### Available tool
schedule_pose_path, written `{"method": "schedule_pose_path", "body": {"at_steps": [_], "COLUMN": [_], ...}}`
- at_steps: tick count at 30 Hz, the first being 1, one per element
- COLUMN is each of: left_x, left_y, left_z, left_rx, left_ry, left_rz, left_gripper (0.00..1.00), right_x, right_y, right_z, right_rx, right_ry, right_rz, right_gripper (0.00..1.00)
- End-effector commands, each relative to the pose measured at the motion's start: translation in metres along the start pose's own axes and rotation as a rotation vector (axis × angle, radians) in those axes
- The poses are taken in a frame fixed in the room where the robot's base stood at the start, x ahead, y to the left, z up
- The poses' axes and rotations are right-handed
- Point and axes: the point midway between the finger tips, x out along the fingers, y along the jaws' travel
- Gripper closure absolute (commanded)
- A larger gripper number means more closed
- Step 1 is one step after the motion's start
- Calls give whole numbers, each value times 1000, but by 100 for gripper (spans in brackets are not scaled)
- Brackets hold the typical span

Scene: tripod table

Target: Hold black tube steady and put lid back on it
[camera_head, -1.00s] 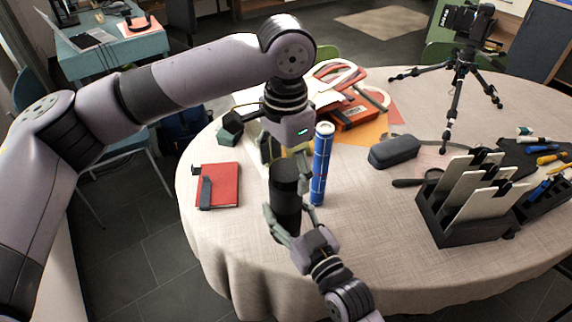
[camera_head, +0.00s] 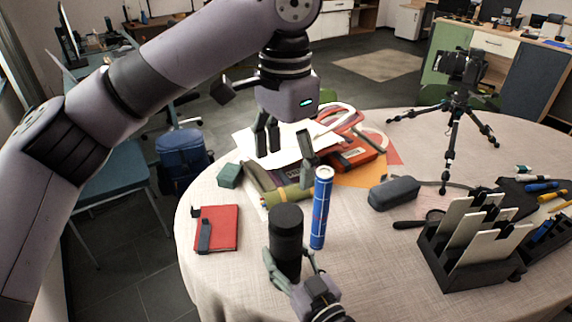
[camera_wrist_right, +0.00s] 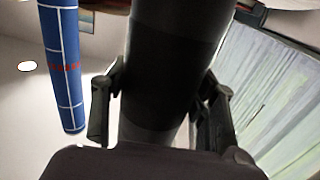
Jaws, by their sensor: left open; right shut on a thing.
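The black tube (camera_head: 286,238) stands upright near the front of the round table. My right gripper (camera_head: 289,268) is shut around its lower part; the right wrist view shows the tube (camera_wrist_right: 172,70) between its two fingers (camera_wrist_right: 160,100). The tube's top looks like a closed dark disc, which may be the lid, but I cannot tell for sure. I see no separate lid. My left gripper (camera_head: 287,148) is open and empty, pointing down, above and behind the tube and apart from it.
A blue tube (camera_head: 321,208) stands close on the tube's right, also in the right wrist view (camera_wrist_right: 62,60). An olive-green roll (camera_head: 287,195) lies behind. A red notebook (camera_head: 217,229) lies left, a dark case (camera_head: 394,193) and black rack (camera_head: 462,262) right. A tripod (camera_head: 455,120) stands behind.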

Motion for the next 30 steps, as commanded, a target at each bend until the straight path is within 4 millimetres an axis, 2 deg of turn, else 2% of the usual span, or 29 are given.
{"method": "schedule_pose_path", "body": {"at_steps": [3,4,14,24,26,30], "left_x": [0,0,1,1,1,1], "left_y": [0,0,0,0,0,0], "left_z": [0,0,0,0,0,0], "left_rx": [0,0,0,-1,-1,-1], "left_ry": [0,0,0,0,0,0], "left_rz": [0,0,0,0,0,0], "left_gripper": [25,25,25,25,25,25], "right_x": [0,0,0,-2,-6,-28], "right_y": [0,0,0,0,0,0], "right_z": [0,0,0,0,1,1], "right_rx": [0,0,0,0,-1,-1], "right_ry": [0,0,0,0,-1,-3], "right_rz": [0,0,0,0,0,0], "right_gripper": [100,45,23,23,23,23]}}
